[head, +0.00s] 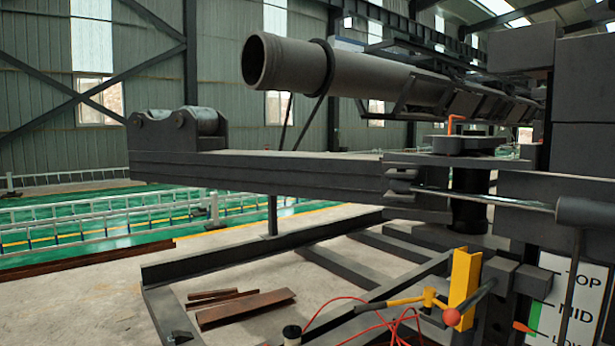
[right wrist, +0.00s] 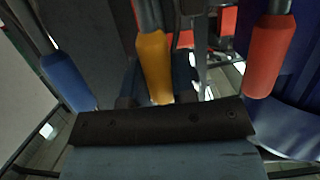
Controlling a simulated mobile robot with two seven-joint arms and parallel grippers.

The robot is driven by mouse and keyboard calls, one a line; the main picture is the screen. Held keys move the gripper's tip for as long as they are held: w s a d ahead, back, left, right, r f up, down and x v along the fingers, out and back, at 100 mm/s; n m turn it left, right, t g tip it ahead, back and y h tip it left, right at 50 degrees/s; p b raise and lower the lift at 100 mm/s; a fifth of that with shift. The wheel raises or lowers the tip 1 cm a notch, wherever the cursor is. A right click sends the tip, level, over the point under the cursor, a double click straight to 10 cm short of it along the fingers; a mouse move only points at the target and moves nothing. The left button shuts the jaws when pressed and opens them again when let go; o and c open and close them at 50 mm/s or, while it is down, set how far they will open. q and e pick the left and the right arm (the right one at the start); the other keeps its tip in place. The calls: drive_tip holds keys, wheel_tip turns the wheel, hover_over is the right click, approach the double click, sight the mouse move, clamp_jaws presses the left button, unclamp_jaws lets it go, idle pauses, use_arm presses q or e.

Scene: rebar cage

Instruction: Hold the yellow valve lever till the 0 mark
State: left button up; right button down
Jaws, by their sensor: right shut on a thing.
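In the right wrist view three coloured lever handles hang in a row: a blue lever (right wrist: 68,80) at left, the yellow valve lever (right wrist: 155,65) in the middle and a red lever (right wrist: 270,55) at right. My right gripper (right wrist: 160,122) shows as a wide dark bar with bolts across the lower part of that view. It is shut at the lower end of the yellow lever, whose tip is hidden behind the bar. The blue and red levers stand apart from it. No 0 mark can be made out. Neither gripper shows in the head view.
In the head view a large pipe (head: 290,62) lies above a long dark beam (head: 260,172). Steel offcuts (head: 245,308) lie on the floor.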

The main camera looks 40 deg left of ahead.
drive_tip(key=shift+w+r, duration=0.2)
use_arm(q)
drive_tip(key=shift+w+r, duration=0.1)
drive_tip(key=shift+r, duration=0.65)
use_arm(e)
drive_tip(key=shift+w+d+f+g, duration=0.1)
drive_tip(key=shift+f+g, duration=0.15)
drive_tip(key=shift+g, duration=0.05)
use_arm(q)
drive_tip(key=shift+p, duration=0.3)
use_arm(e)
drive_tip(key=shift+w+r+p, duration=0.2)
drive_tip(key=shift+w+p, duration=0.05)
drive_tip(key=shift+p, duration=0.1)
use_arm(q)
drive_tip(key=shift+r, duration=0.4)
use_arm(e)
drive_tip(key=shift+w+d+f+g+y, duration=0.1)
drive_tip(key=shift+w+f+g+y, duration=0.1)
drive_tip(key=shift+f+g+y, duration=0.15)
use_arm(q)
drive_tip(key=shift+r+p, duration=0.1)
drive_tip(key=shift+p, duration=0.2)
use_arm(e)
drive_tip(key=shift+w+r, duration=0.1)
drive_tip(key=shift+r, duration=0.1)
